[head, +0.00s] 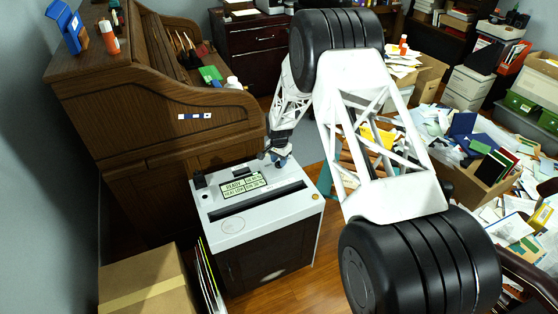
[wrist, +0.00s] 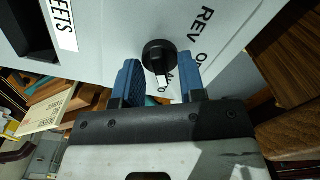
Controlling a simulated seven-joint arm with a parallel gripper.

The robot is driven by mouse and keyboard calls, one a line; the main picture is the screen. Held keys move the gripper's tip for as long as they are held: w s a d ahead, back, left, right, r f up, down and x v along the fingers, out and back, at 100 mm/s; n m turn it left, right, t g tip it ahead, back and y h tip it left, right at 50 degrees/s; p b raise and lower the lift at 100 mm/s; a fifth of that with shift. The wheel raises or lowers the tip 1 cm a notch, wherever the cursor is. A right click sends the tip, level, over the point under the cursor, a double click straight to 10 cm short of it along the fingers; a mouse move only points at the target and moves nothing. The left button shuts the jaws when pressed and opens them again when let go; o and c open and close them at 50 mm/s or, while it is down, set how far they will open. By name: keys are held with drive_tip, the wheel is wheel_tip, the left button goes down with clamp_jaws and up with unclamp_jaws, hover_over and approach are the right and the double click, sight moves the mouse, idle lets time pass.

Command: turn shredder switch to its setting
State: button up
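The shredder (head: 262,213) has a light grey top with a long dark slot and a lit display. Its switch is a round black knob (wrist: 158,54) with a white pointer, seen in the wrist view. The pointer faces down in that picture, toward partly hidden lettering that seems to read AUTO. "REV" and a partly covered word starting with O lie to the knob's right. My gripper (wrist: 160,70) is open, with one blue finger on each side of the knob's lower part; contact is unclear. In the head view my gripper (head: 277,159) is at the shredder's back right corner, hiding the knob.
A wooden roll-top desk (head: 150,120) stands close behind and left of the shredder. A cardboard box (head: 150,285) and upright folders are at the front left. Boxes and heaps of paper (head: 500,185) fill the right. Some wooden floor (head: 285,290) shows in front.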

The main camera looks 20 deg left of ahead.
drive_tip(key=shift+r, duration=0.1)
drive_tip(key=shift+r, duration=3.8)
